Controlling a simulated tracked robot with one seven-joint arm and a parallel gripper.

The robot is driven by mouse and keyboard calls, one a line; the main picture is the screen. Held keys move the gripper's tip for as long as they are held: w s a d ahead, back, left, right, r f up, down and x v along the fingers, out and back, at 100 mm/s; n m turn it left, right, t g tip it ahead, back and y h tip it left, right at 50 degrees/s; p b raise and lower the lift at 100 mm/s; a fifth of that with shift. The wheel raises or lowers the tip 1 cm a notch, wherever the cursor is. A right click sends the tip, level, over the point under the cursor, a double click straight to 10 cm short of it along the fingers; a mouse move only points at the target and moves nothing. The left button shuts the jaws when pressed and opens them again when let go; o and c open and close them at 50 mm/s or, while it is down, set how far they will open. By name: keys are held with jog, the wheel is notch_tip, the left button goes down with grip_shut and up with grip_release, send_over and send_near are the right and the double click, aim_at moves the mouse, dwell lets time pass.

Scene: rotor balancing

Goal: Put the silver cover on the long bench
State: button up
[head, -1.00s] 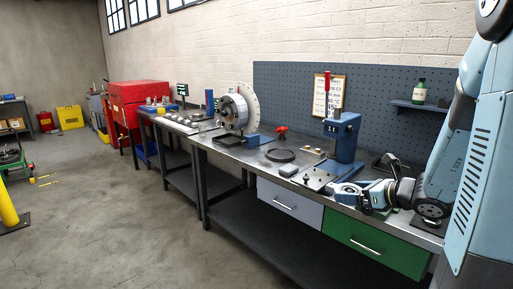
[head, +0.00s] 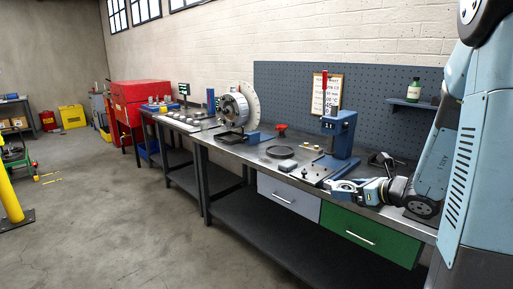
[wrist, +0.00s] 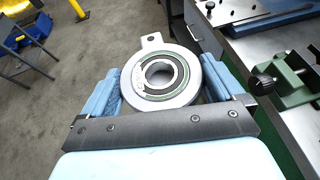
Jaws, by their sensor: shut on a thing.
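My gripper (wrist: 164,84) is shut on the silver cover (wrist: 189,92), a round metal piece with dark and green rings, a centre hole and a small holed tab at its far side. The blue fingers lie along its two sides in the wrist view. Floor shows beyond the cover, with the bench edge to the right. In the head view my gripper (head: 336,188) is low at the bench's front edge, and the cover is too small to make out clearly. The long bench (head: 250,157) has a grey metal top and drawers.
A dark round dish (head: 280,152), a blue press (head: 340,135) and a red knob (head: 282,128) stand on the bench. A large rotor (head: 234,108) stands farther left. A green vice (wrist: 290,80) is at right in the wrist view. Bare top lies left of the dish.

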jog(key=w+a+f+m+t+h, duration=0.1)
jog(key=w+a+f+h, duration=0.1)
jog(key=w+f, duration=0.3)
jog(key=w+a+f+m+h, duration=0.1)
jog(key=w+f, duration=0.5)
jog(key=w, duration=0.6)
jog(key=shift+w+a+m+t+h, duration=0.25)
jog(key=shift+a+m+t+h, duration=0.15)
jog(key=shift+a+m, duration=0.35)
jog(key=shift+s+d, duration=0.1)
jog(key=shift+d, duration=0.05)
